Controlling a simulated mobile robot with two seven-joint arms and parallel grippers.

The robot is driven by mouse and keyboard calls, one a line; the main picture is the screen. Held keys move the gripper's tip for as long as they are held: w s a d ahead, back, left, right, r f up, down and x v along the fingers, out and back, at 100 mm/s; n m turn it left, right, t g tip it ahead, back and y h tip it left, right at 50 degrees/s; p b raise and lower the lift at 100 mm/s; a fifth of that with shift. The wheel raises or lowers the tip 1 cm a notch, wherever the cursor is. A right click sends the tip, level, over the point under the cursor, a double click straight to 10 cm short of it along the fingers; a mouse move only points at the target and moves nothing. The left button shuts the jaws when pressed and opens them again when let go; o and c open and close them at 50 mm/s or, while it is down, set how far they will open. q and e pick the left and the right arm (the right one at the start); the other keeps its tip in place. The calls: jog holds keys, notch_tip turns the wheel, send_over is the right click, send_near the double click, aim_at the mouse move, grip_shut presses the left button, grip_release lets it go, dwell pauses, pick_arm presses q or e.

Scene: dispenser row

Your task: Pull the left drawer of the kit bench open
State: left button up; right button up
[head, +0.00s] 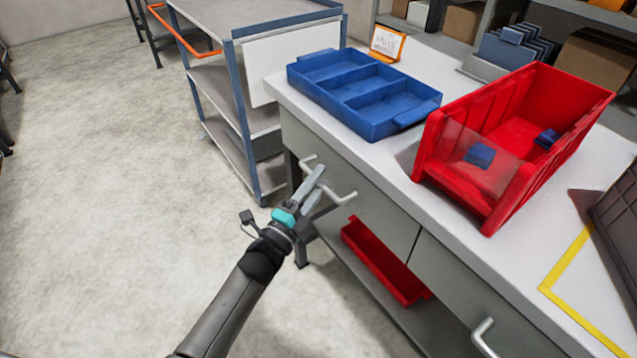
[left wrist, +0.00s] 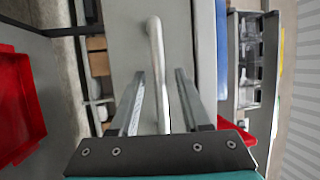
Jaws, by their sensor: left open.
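The kit bench (head: 470,215) has a grey left drawer (head: 375,212) whose front looks flush with the bench, so it looks shut. Its pale bar handle (head: 345,199) sticks out from the front. My left gripper (head: 317,180) is open at this handle, its fingers covering part of the bar in the head view. In the left wrist view the handle (left wrist: 155,45) runs between the two open fingers (left wrist: 160,78), with a gap on each side. I cannot tell whether either finger touches it. My right gripper is not in view.
A blue divided tray (head: 365,125) and a red bin (head: 440,160) with small blue parts stand on the bench. A second drawer handle (head: 482,338) is at lower right. A red tray (head: 375,265) lies on the lower shelf. A grey cart (head: 235,100) stands behind. Floor at left is clear.

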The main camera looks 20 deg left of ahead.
pick_arm(q)
jog(key=shift+w+d, duration=0.1)
jog(key=shift+w, duration=0.25)
jog(key=shift+c, duration=0.2)
grip_shut()
dwell(1.0)
